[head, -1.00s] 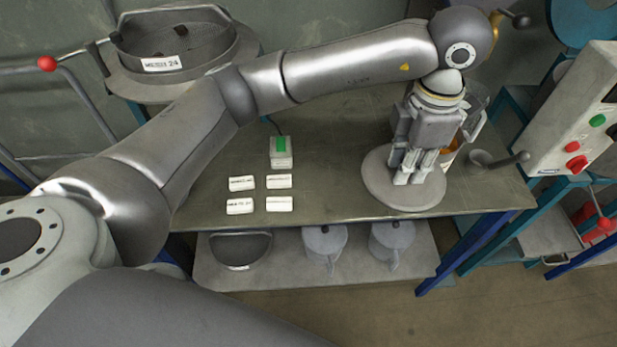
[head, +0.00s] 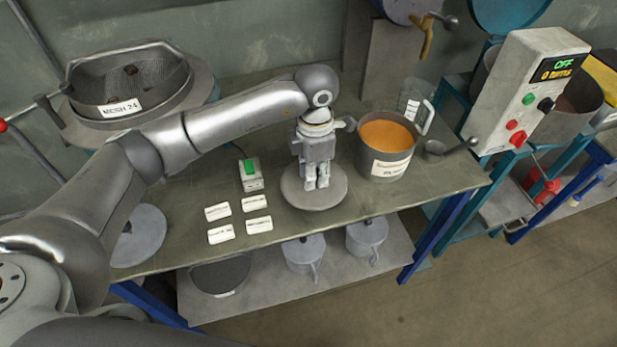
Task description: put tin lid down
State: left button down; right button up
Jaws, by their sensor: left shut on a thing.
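The tin lid (head: 298,196) is a flat grey disc over the front middle of the table. My left gripper (head: 317,186) points down and is shut on it, covering the lid's middle. The lid looks level; I cannot tell whether it touches the tabletop or hovers just above it. The open tin (head: 385,165), grey with a paper label and orange contents, stands to the right of the lid with a gap between them. My right gripper is not in view.
White label cards (head: 254,203) and a green-topped box (head: 251,177) lie left of the lid. A sieve marked MESH 24 (head: 115,90) is at the back left. A jug (head: 413,100) and scoop (head: 436,147) are near the tin. A control panel (head: 522,95) stands at right.

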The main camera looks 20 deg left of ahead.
pick_arm(q)
jog(key=shift+w+a+f, duration=0.15)
jog(key=shift+a+f, duration=0.2)
jog(key=shift+f, duration=0.15)
jog(key=f, duration=0.2)
jog(key=f+p, duration=0.1)
jog(key=shift+w+a+f, duration=0.1)
jog(key=shift+a+f, duration=0.25)
jog(key=shift+f, duration=0.05)
jog(key=shift+f+b, duration=0.2)
jog(key=shift+b, duration=0.1)
jog(key=c, duration=1.2)
grip_release()
jog(key=shift+c, duration=0.2)
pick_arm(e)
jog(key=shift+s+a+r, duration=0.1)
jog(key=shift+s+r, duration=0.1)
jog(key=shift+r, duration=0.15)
